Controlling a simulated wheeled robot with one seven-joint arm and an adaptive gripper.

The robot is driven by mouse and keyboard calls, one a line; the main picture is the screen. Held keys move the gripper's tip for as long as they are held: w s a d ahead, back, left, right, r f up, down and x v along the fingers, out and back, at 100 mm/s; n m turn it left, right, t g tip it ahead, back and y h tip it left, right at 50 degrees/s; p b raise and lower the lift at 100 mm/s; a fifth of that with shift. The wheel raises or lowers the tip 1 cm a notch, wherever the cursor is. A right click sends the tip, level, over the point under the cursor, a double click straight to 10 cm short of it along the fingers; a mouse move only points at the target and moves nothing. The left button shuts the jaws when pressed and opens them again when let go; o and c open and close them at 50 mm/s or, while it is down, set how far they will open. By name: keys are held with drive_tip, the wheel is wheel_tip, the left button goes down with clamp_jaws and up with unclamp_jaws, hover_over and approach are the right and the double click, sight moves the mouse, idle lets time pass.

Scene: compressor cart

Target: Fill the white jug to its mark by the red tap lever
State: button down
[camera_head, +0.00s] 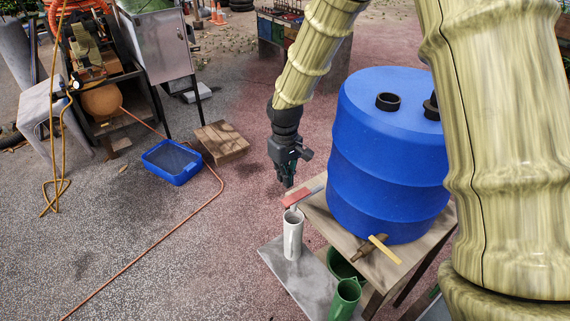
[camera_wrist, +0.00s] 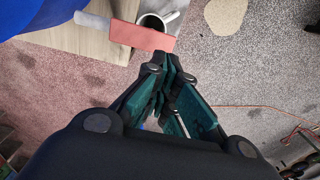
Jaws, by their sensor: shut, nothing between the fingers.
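The white jug (camera_head: 292,236) stands upright on a grey slab below the near left corner of the barrel's table. The red tap lever (camera_head: 298,197) lies just above the jug's mouth in the head view. In the wrist view the red lever (camera_wrist: 142,37) covers part of the jug (camera_wrist: 172,8), whose inside looks dark. The jug's fill level and its mark cannot be made out. My gripper (camera_head: 287,184) is shut and empty, pointing down beside and above the red lever. In the wrist view its fingertips (camera_wrist: 168,62) are close to the lever's edge; contact cannot be told.
A blue barrel (camera_head: 385,150) stands on a wooden table (camera_head: 405,250) with a second tap with a yellow lever (camera_head: 384,249). Green jugs (camera_head: 345,297) stand right of the white jug. A blue tray (camera_head: 172,162), a wooden box (camera_head: 221,142) and an orange hose (camera_head: 150,250) lie left.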

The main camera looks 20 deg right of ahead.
sight(296, 196)
drive_tip(key=shift+f+p, duration=1.2)
drive_tip(key=shift+f, duration=1.95)
drive_tip(key=shift+f, duration=0.1)
